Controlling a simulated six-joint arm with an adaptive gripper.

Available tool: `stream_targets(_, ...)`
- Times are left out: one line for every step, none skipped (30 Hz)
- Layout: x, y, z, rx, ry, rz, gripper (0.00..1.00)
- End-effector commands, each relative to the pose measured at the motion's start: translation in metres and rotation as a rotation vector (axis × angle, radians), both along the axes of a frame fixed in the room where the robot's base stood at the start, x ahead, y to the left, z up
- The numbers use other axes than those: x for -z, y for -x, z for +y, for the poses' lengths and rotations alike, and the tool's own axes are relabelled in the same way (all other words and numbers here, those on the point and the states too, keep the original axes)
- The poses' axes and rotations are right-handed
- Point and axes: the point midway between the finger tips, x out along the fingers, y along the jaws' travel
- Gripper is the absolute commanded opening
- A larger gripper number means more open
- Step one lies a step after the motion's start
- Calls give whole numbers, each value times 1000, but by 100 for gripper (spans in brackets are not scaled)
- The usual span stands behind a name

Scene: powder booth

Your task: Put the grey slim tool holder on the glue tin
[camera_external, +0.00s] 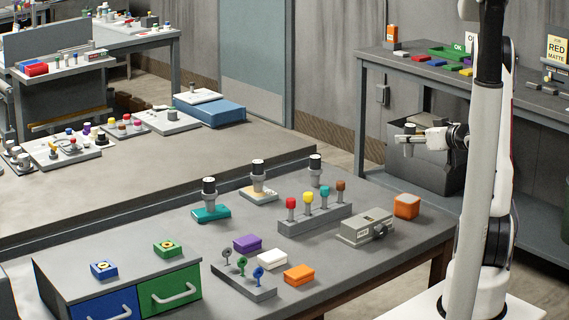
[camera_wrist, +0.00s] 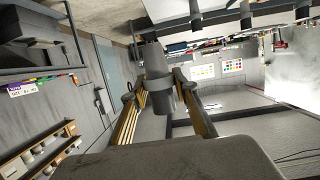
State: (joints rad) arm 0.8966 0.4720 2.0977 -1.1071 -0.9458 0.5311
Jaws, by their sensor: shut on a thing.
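The grey slim tool holder (camera_wrist: 156,62) is a grey cylinder with a wider band around it. In the wrist view it sits between the two fingers of my gripper (camera_wrist: 155,90), which is shut on it. In the external view my gripper (camera_external: 411,137) is raised at the right, beyond the table's far right corner, with the small grey holder (camera_external: 409,148) hanging in it. The holder is clear of the table. I cannot single out the glue tin in either view.
The grey table (camera_external: 340,262) carries black-topped pieces, including one on a teal base (camera_external: 210,213), a rack of coloured knobs (camera_external: 315,219), a grey vise-like block (camera_external: 366,227), an orange cube (camera_external: 406,206) and small coloured boxes. A bench (camera_external: 460,82) stands behind my gripper.

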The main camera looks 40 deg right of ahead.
Motion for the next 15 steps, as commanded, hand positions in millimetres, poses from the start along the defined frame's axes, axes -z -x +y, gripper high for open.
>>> stream_targets(-5, 6, -3, -10, 2, -3, 0)
stream_targets(-6, 10, -4, -20, 2, -3, 0)
stream_targets(-8, 14, -3, -34, 2, -3, 0)
stream_targets(-10, 18, -3, -45, 2, -3, 0)
stream_targets(-11, 21, -2, -57, 3, -3, 0)
stream_targets(-12, 25, 0, -76, 3, -3, 0)
stream_targets(-13, 29, 0, -89, 2, -3, 0)
stream_targets(-14, 32, 2, -103, 2, -2, 0)
stream_targets(-15, 36, 6, -125, 2, -3, 0)
stream_targets(-15, 39, 8, -141, 1, -1, 0)
stream_targets(-15, 42, 11, -159, 0, -2, 0)
stream_targets(-16, 46, 16, -182, 0, -1, 0)
stream_targets(-16, 48, 20, -200, 0, -2, 0)
stream_targets(-15, 50, 25, -222, -1, -1, 0)
stream_targets(-15, 52, 31, -246, -1, -1, 0)
